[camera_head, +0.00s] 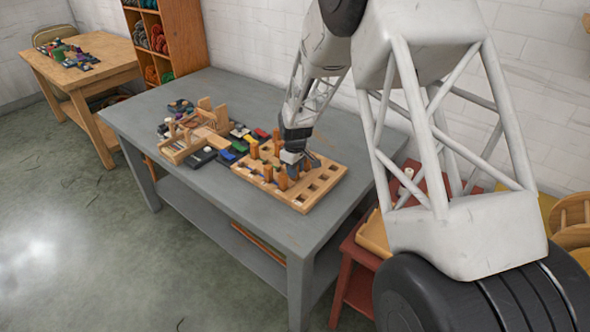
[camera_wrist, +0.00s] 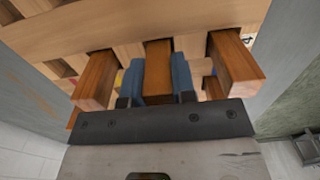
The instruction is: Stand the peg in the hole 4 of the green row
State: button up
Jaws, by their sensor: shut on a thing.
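The wooden peg board (camera_head: 304,208) lies on the grey table with rows of square holes, several of them empty at its right end. My gripper (camera_head: 292,160) is over the board, pointing down. In the wrist view, my gripper's blue fingertips (camera_wrist: 158,80) are shut on a brown square peg (camera_wrist: 158,66). The held peg's far end meets the board in the picture; I cannot tell whether it is in a hole. Other pegs stand on either side, one left (camera_wrist: 95,82) and one right (camera_wrist: 236,66). A green patch (camera_head: 240,146) lies by the board's left edge.
More upright pegs (camera_head: 282,181) stand close to my gripper on the board. A wooden frame (camera_head: 185,147) and dark items lie left of the board. The grey table's (camera_head: 150,125) left front area is clear. A red stool (camera_head: 350,285) stands at right.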

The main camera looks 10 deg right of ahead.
jog(key=shift+f, duration=0.2)
dwell(0.3)
jog(key=o, duration=1.4)
jog(key=shift+c, duration=0.2)
jog(key=shift+r, duration=3.75)
